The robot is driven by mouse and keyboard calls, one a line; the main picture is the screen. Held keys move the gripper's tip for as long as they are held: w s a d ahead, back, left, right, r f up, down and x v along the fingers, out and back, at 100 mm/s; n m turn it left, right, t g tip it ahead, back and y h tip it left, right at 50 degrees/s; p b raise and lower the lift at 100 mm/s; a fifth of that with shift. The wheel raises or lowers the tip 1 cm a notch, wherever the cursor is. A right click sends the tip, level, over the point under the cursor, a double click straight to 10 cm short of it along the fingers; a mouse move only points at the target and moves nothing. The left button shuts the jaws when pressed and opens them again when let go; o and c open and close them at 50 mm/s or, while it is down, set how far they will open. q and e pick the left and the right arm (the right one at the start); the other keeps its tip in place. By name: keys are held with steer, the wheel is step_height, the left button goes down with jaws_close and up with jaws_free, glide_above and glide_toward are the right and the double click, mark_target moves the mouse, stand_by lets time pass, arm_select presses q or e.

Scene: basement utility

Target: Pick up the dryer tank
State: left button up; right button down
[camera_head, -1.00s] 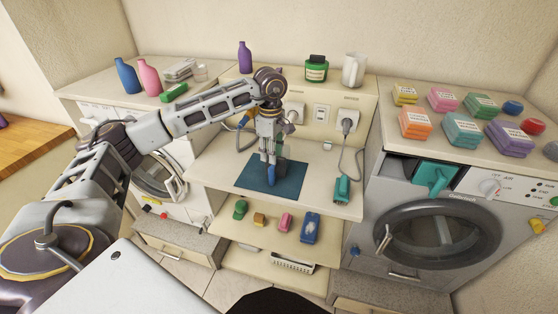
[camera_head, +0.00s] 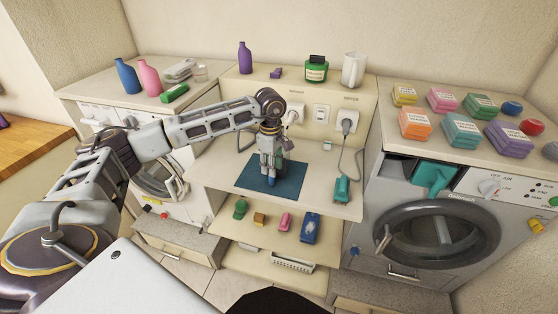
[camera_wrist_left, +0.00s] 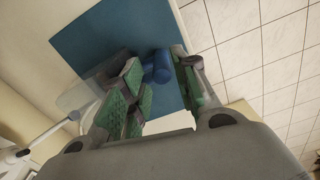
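My left gripper (camera_head: 269,172) points down over the blue mat (camera_head: 290,188) on the middle counter. In the wrist view its green-padded fingers (camera_wrist_left: 160,92) are apart. A blue cylindrical part (camera_wrist_left: 161,66) shows between and beyond the fingertips; I cannot tell whether it touches them. A clear, see-through shape (camera_wrist_left: 85,95) lies beside the left finger, partly hidden by it. I cannot tell for sure whether these belong to the dryer tank. A teal part (camera_head: 434,177) sticks out of the front panel of the right-hand machine (camera_head: 400,205). My right gripper is out of view.
A teal corded tool (camera_head: 342,188) lies right of the mat. A purple bottle (camera_head: 245,57), green jar (camera_head: 316,69) and white jug (camera_head: 353,69) stand on the ledge behind. Several small items lie on the shelf below (camera_head: 265,233).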

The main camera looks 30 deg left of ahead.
arm_select(q)
steer(key=shift+f, duration=1.95)
steer(key=shift+s, duration=0.1)
jaws_close()
